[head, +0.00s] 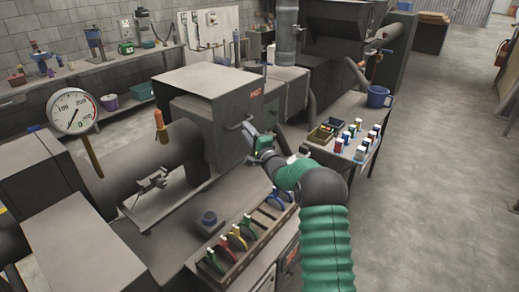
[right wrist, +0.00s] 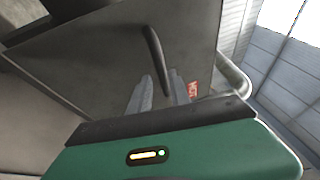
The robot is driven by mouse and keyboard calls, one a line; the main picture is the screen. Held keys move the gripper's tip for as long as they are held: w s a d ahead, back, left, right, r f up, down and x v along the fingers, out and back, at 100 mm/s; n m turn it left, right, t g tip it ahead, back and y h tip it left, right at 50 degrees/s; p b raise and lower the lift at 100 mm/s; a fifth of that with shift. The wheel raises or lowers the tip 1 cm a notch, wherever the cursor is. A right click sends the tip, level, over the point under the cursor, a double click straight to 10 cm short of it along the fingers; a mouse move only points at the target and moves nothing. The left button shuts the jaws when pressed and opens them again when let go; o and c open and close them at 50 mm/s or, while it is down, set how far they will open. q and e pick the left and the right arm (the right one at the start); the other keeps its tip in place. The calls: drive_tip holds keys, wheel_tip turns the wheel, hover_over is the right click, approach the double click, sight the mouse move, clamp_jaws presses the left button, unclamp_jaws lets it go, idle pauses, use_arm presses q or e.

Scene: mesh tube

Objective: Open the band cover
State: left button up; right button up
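The band cover (head: 215,85) is a grey metal box over the machine's barrel, with a red HOT label on its side. It appears shut. Its dark bar handle (right wrist: 153,55) stands out from the side face in the right wrist view. My right gripper (head: 250,132) is at that side of the cover in the head view. In the right wrist view its two fingers (right wrist: 162,90) are apart, with the handle's lower end appearing between them. I cannot tell whether they touch it. My left gripper is not in view.
A pressure gauge (head: 72,111) stands at the left. The floor at the right is clear.

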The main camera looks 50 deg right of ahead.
drive_tip(key=b+v, duration=0.1)
drive_tip(key=v, duration=1.1)
drive_tip(key=shift+s+a+b, duration=0.15)
drive_tip(key=shift+s+b, duration=0.15)
drive_tip(key=shift+s, duration=0.05)
drive_tip(key=shift+f, duration=0.1)
